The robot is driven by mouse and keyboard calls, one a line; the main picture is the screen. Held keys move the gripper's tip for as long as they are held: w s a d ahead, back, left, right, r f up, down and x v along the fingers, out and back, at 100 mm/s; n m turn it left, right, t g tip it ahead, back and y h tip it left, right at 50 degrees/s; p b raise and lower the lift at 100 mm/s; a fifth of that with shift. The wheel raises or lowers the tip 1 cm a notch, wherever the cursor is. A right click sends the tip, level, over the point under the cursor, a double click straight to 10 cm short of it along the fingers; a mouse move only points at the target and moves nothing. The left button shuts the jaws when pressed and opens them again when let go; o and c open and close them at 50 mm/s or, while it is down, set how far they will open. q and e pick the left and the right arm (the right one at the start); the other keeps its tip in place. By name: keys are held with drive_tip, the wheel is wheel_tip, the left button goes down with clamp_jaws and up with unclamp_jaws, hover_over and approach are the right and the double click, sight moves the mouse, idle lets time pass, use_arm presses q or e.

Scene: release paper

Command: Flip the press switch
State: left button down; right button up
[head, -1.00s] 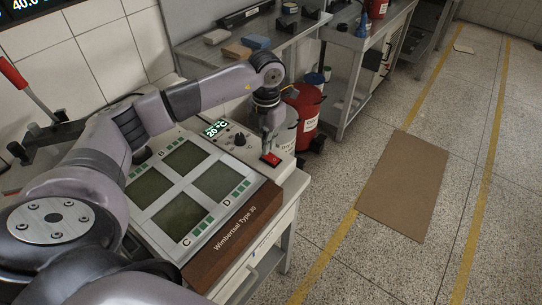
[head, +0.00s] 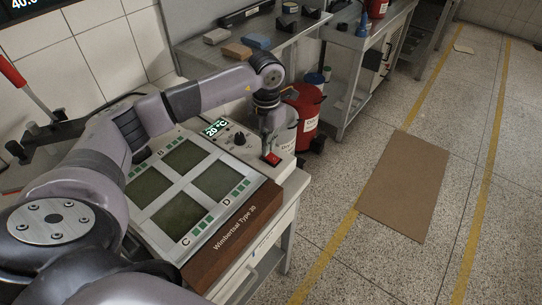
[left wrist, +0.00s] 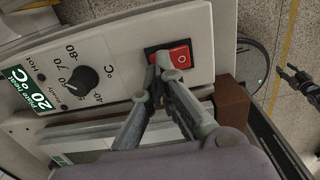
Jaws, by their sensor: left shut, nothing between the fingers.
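The press switch (head: 271,159) is a red rocker in a black frame at the right end of the machine's control panel. In the left wrist view the switch (left wrist: 174,55) shows a bright red half with a ring mark on the right and a darker half on the left. My left gripper (head: 267,150) is over the switch, pointing down. In the left wrist view its fingertips (left wrist: 163,64) are together and empty, at the lower edge of the switch, partly covering it. Whether they touch it I cannot tell.
The press (head: 235,225) has several dark square plates and a brown wooden front edge. A black dial (left wrist: 84,82) and a 20 °C display (left wrist: 38,88) are beside the switch. Red and white containers (head: 305,110) stand behind. A brown mat (head: 403,185) lies on the floor.

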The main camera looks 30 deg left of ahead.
use_arm(q)
drive_tip(key=shift+f+b, duration=0.55)
drive_tip(key=shift+f, duration=0.3)
drive_tip(key=shift+r, duration=0.15)
drive_tip(key=shift+r+p, duration=2.3)
drive_tip(key=shift+r, duration=1.15)
